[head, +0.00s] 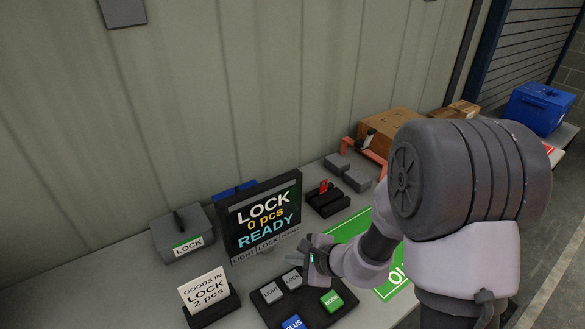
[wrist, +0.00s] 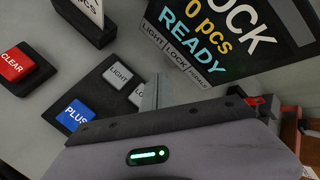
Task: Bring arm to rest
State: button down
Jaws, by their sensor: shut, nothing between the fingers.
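My arm reaches in from the right of the head view and hides part of the bench. My gripper (head: 318,262) is shut and empty. It is just above and to the right of the button panel (head: 268,311), in front of the display (head: 262,219) that reads "LOCK 0 pcs READY". In the wrist view my gripper (wrist: 150,92) shows as a narrow grey finger beside the LOCK button (wrist: 137,97). I cannot tell whether it touches the panel.
A grey box (head: 183,232) labelled LOCK and a "GOODS IN" sign (head: 205,292) stand left. A green mat (head: 345,228) lies partly behind my arm. Cardboard boxes (head: 390,124) and a blue crate (head: 540,108) are at the back right. A wall runs behind the bench.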

jog(key=s+a+r+n+g+y+b, duration=0.1)
jog(key=s+r+n+g+b, duration=0.1)
jog(key=s+r+n+b, duration=0.65)
jog(key=s+d+r+n+h, duration=0.1)
jog(key=s+d+n+h, duration=0.1)
jog(key=s+d, duration=0.3)
jog(key=s+d+r+n+t+h, duration=0.1)
jog(key=s+d+r+n+h, duration=0.1)
jog(key=s+d, duration=0.4)
jog(key=s+h, duration=0.1)
jog(key=s, duration=0.1)
jog(key=shift+s+r+h, duration=0.25)
jog(key=shift+s+h, duration=0.15)
